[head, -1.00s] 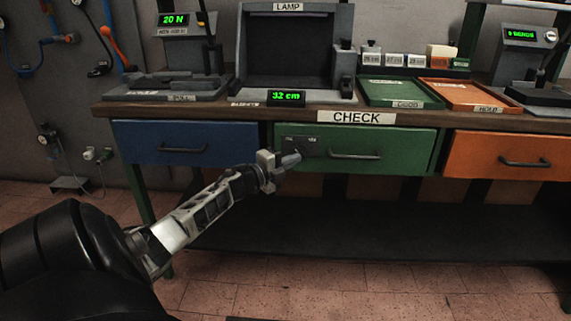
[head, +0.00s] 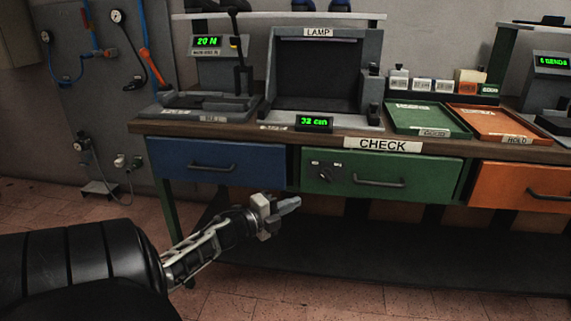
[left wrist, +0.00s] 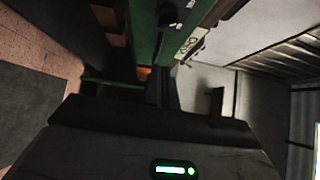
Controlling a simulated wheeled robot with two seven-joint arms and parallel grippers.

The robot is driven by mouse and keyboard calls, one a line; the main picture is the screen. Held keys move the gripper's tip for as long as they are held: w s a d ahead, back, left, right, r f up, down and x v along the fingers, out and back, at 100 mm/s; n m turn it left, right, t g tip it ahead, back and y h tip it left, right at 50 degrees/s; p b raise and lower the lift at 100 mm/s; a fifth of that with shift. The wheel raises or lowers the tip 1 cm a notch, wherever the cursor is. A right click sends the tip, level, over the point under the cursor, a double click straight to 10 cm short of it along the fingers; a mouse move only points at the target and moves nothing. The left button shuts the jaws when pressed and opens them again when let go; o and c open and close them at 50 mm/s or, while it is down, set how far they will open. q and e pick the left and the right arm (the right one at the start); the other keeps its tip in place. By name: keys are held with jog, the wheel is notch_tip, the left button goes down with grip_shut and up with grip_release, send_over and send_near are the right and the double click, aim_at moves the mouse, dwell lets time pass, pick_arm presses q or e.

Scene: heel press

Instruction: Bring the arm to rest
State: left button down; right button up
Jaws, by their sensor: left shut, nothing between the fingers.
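My left arm comes in from the lower left in the head view. My left gripper (head: 288,205) is shut and empty, in the air in front of the bench and below the drawer fronts. In the head view it appears just under the left end of the green drawer (head: 425,172), apart from it. The left wrist view shows the dark gripper body (left wrist: 160,140) with a green light, and the bench's green side beyond it. My right gripper is in neither view.
The bench carries a LAMP booth (head: 318,75), a 20 N press (head: 215,75), a green tray (head: 425,118) and an orange tray (head: 500,120). A blue drawer (head: 215,160) and an orange drawer (head: 525,185) flank the green one. The tiled floor (head: 330,300) in front is clear.

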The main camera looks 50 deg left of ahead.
pick_arm(q)
jog(key=shift+s, duration=0.65)
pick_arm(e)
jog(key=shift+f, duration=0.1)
pick_arm(q)
jog(key=s+d+f+n+g+p, duration=0.1)
jog(key=s+d+f+n+p, duration=0.15)
jog(key=d, duration=0.45)
jog(key=s+d+f+n+g+p, duration=0.1)
jog(key=d+n, duration=0.3)
jog(key=d, duration=0.3)
jog(key=s+d+f+n+g+p, duration=0.1)
jog(key=s+d+f+n+p, duration=0.1)
jog(key=d+n, duration=0.35)
jog(key=s+d+r+n+g+h+p, duration=0.1)
jog(key=s+d, duration=0.3)
jog(key=d, duration=0.5)
jog(key=s+d+r+n+g+h+p, duration=0.1)
jog(key=s+d+n+g+h, duration=0.1)
jog(key=d, duration=0.8)
jog(key=shift+s+r+n+g, duration=0.35)
jog(key=shift+s+n+g, duration=0.25)
jog(key=shift+s, duration=0.3)
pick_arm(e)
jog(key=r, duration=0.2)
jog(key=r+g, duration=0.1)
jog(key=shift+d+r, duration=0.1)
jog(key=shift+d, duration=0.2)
pick_arm(q)
jog(key=shift+d, duration=0.1)
